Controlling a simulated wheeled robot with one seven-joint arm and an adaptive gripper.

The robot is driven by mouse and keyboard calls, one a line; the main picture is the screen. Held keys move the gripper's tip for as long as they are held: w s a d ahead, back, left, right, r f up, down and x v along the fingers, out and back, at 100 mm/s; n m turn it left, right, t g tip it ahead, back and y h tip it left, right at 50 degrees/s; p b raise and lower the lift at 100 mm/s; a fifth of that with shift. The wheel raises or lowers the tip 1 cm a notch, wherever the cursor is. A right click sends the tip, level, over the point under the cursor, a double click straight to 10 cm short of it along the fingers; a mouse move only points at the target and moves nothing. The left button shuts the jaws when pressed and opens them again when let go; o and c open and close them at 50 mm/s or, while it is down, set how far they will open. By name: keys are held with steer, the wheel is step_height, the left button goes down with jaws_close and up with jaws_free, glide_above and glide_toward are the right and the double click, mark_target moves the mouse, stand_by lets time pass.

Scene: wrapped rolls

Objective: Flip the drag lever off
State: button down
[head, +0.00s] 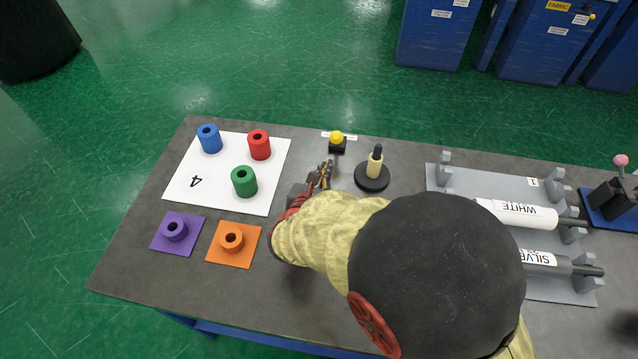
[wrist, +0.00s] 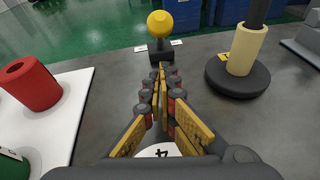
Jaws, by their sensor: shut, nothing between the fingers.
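A small lever with a yellow ball knob (head: 337,136) stands on a black base (head: 338,148) at the table's back edge, a white label behind it. In the wrist view the yellow knob (wrist: 160,22) is straight ahead, above its black base (wrist: 160,50). The label is too small to read. My gripper (head: 327,168) is shut and empty, just in front of the lever base, pointing at it. In the wrist view the closed fingertips (wrist: 162,72) appear just below the base; I cannot tell whether they touch it. Another lever with a pink knob (head: 620,161) stands at the far right.
A black spindle stand (head: 372,178) with a cream core stands right of my gripper. Left is a white mat (head: 205,198) with blue, red and green rolls. Purple (head: 160,244) and orange (head: 220,256) mats hold rolls in front. A grey rack (head: 470,181) holds wrapped rolls at right.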

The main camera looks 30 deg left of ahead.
mark_target(337, 139)
steer(key=shift+w+a+r+b, duration=0.1)
steer(key=shift+w+r, duration=0.25)
steer(key=shift+w, duration=0.2)
steer(key=shift+w+a+r+b, duration=0.15)
steer(key=shift+w+r, duration=0.15)
steer(key=shift+w, duration=0.25)
steer(key=shift+w+d+r+b, duration=0.1)
steer(key=shift+w+r, duration=0.25)
steer(key=shift+w, duration=0.2)
steer(key=shift+r+p, duration=0.15)
steer(key=shift+p, duration=0.2)
steer(key=shift+w+a+r+g+p, duration=0.15)
steer(key=shift+g+p, duration=0.15)
steer(key=shift+p, duration=0.35)
